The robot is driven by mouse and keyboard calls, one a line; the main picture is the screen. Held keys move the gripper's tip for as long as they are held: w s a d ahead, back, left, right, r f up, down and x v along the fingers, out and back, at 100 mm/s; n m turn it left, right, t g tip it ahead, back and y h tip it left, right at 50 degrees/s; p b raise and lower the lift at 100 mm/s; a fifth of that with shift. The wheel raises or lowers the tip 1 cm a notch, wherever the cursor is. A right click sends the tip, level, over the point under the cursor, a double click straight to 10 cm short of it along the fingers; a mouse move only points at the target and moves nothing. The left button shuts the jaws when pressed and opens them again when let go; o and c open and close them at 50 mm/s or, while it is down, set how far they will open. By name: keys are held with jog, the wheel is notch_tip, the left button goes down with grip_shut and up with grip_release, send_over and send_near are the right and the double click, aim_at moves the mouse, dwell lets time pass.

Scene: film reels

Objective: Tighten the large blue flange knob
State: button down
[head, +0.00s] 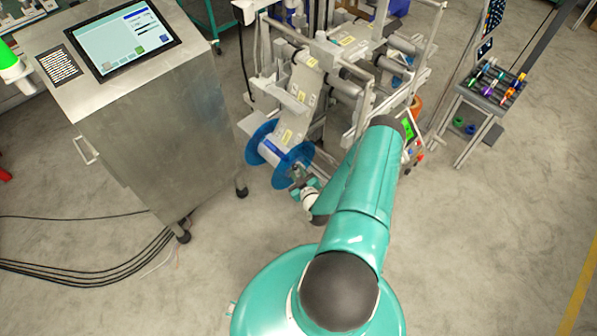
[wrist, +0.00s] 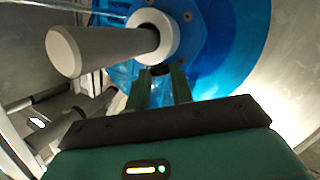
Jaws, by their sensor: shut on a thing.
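The large blue flange (head: 283,177) is a translucent blue disc at the near end of the reel on the machine. In the wrist view the blue flange (wrist: 215,70) fills the upper middle, with a white hub ring and a grey shaft (wrist: 90,45) sticking out toward the camera. My gripper (wrist: 160,78) has its two green fingers just below the hub, on either side of a small dark knob (wrist: 160,69). It is shut on this knob, which the fingers partly hide. In the head view my gripper (head: 300,184) is at the flange's lower right, partly hidden by my arm.
The film machine (head: 345,75) with rollers stands behind the reel. A steel cabinet (head: 150,120) with a touchscreen is at left, and a small rack (head: 490,90) of coloured items at right. Black cables (head: 90,270) lie on the floor at left. Open floor lies at lower right.

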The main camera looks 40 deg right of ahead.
jog(key=shift+m+h, duration=0.3)
jog(key=c, duration=1.2)
grip_release()
jog(key=shift+a, duration=0.1)
jog(key=v, duration=1.3)
jog(key=shift+s+a, duration=0.15)
jog(key=shift+s, duration=0.15)
jog(key=shift+r, duration=0.1)
